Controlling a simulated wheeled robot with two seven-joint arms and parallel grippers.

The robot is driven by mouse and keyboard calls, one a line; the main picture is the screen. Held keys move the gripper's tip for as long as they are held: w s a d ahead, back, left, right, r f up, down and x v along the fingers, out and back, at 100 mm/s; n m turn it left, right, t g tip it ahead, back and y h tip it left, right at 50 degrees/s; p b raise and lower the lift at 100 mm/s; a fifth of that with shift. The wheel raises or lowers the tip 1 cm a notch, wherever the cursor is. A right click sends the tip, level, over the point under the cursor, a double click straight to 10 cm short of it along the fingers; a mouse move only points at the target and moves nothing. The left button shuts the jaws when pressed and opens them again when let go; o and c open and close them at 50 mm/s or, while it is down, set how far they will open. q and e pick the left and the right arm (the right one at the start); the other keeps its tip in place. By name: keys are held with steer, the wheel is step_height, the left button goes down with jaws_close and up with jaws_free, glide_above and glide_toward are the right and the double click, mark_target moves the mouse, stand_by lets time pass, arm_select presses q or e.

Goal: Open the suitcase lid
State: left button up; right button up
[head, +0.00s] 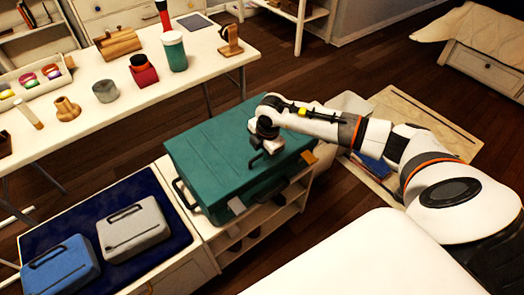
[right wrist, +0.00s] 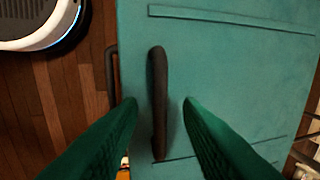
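The teal suitcase (head: 225,150) lies flat and closed on a white shelf unit, with dark handles on its sides. My right gripper (head: 267,154) is over the top of the suitcase, towards its right edge. In the right wrist view the gripper (right wrist: 160,102) is open, with its two fingers spread on either side of a dark upright handle (right wrist: 158,75) on the teal lid (right wrist: 235,75). The fingers look apart from the handle, with a gap on both sides. I cannot tell how deep the fingers reach. My left gripper is not in view.
A grey case (head: 133,230) and a blue case (head: 60,268) lie on a dark blue mat left of the suitcase. A white table (head: 110,118) with cups and small items stands behind. A white surface (head: 350,262) fills the front. Wooden floor shows behind my right arm.

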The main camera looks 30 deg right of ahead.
steer(key=shift+w+f, duration=0.1)
steer(key=shift+f, duration=0.25)
jaws_close()
